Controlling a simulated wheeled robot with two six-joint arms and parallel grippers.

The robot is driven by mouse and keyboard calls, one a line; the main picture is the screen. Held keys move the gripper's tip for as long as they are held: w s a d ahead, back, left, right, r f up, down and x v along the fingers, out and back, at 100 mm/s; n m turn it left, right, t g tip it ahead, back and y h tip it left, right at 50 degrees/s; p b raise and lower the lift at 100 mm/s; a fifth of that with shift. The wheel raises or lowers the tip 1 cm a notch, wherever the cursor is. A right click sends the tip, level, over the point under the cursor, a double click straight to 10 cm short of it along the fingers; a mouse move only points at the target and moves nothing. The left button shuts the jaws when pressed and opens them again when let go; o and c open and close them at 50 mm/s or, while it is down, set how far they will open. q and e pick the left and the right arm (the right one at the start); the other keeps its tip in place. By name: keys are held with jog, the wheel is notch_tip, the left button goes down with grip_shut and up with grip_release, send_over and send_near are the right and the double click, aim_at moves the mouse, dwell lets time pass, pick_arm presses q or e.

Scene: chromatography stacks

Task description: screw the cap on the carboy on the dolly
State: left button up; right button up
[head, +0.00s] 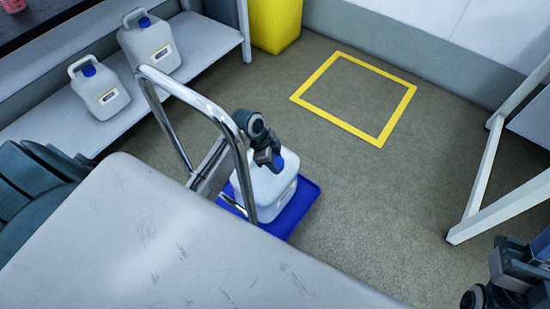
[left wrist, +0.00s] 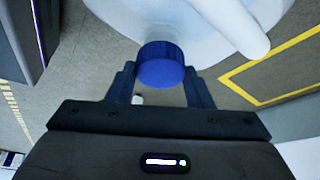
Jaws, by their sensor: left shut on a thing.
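The carboy (head: 268,196) is a white translucent jug with a label, standing upright on the blue dolly (head: 304,204) with its chrome push handle. My left gripper (head: 272,160) is over the carboy's top, pointing down. It is shut on the blue ribbed cap (left wrist: 160,64), which sits between its fingers in the left wrist view. The cap is at the carboy's mouth; the fingers hide whether it is seated on the neck. The carboy (left wrist: 205,28) and its pale handle fill the top of that view. My right gripper (head: 512,272) is at the lower right, its jaws unclear.
Two capped carboys (head: 150,45) (head: 100,90) stand on a shelf (head: 60,125) at the left. A yellow bin (head: 274,22) stands at the back. A yellow square (head: 352,97) marks clear floor. A pale surface (head: 170,245) fills the foreground. A white frame (head: 478,190) stands at right.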

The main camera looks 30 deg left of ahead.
pick_arm(q)
jog(key=shift+f, duration=0.35)
dwell(0.3)
jog(key=shift+f, duration=0.3)
jog(key=o, duration=1)
jog(key=c, duration=1.1)
jog(key=shift+w+r+m, duration=0.1)
jog(key=shift+r+m, duration=0.05)
jog(key=shift+m, duration=0.45)
jog(key=m+g, duration=0.1)
jog(key=m, duration=0.1)
jog(key=shift+m+p, duration=0.3)
jog(key=shift+p, duration=0.1)
jog(key=m+g, duration=0.2)
jog(key=m, duration=0.3)
jog(key=shift+w+d, duration=0.1)
jog(key=shift+w, duration=0.05)
jog(key=m+g, duration=0.1)
jog(key=m, duration=0.4)
jog(key=shift+g+y, duration=0.4)
